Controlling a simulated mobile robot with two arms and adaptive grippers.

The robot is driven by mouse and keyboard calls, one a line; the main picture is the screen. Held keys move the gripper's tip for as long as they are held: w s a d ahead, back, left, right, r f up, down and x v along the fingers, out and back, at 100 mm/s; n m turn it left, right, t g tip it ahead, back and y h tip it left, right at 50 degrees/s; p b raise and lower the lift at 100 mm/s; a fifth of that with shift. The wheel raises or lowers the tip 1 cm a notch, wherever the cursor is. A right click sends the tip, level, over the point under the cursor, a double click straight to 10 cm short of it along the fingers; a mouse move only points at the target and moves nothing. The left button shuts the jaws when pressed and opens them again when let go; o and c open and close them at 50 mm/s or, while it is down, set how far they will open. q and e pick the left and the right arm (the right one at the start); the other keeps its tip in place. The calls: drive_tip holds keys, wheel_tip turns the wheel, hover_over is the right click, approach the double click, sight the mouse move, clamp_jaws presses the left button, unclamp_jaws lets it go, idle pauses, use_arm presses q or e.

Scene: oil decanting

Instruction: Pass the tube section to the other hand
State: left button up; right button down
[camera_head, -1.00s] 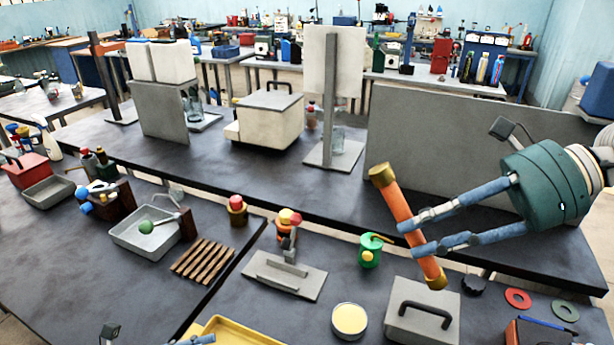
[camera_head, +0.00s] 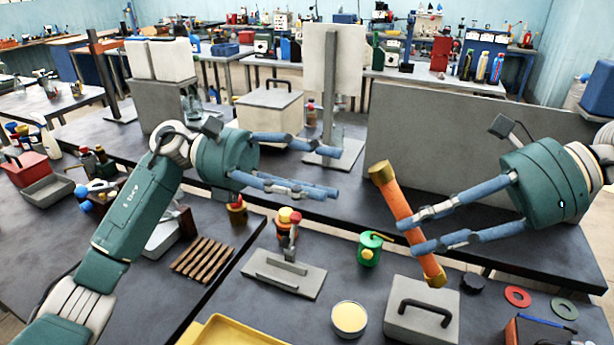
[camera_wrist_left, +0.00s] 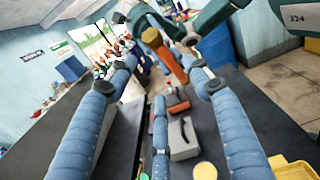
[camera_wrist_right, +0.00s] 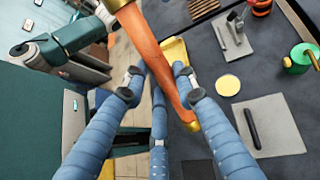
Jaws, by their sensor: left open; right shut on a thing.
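The tube section (camera_head: 401,205) is an orange cylinder with brass-coloured ends. It is held tilted in the air above the bench at the right of the head view. My right gripper (camera_head: 408,239) is shut on its middle and lower part; the tube also crosses between the fingers in the right wrist view (camera_wrist_right: 150,52). My left gripper (camera_head: 338,172) is open and empty, to the left of the tube with its fingers pointing toward it. In the left wrist view the tube (camera_wrist_left: 172,62) shows ahead, between the spread fingers, apart from them.
Below are a grey box with a black handle (camera_head: 424,326), a round tin with a yellow top (camera_head: 349,318), a green can (camera_head: 369,250) and a grey stand plate (camera_head: 284,275). A grey upright panel (camera_head: 470,140) stands behind the right gripper. A yellow tray (camera_head: 230,332) lies at the front.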

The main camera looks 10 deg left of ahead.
sight(388, 195)
use_arm(q)
drive_tip(key=d, duration=0.3)
drive_tip(key=s+d, duration=0.1)
drive_tip(key=d, duration=0.3)
drive_tip(key=s+d, duration=0.1)
drive_tip(key=d, duration=0.2)
drive_tip(key=shift+d, duration=0.25)
drive_tip(key=shift+c, duration=0.2)
clamp_jaws()
use_arm(e)
drive_tip(key=shift+w, duration=0.1)
drive_tip(key=c, duration=1.3)
unclamp_jaws()
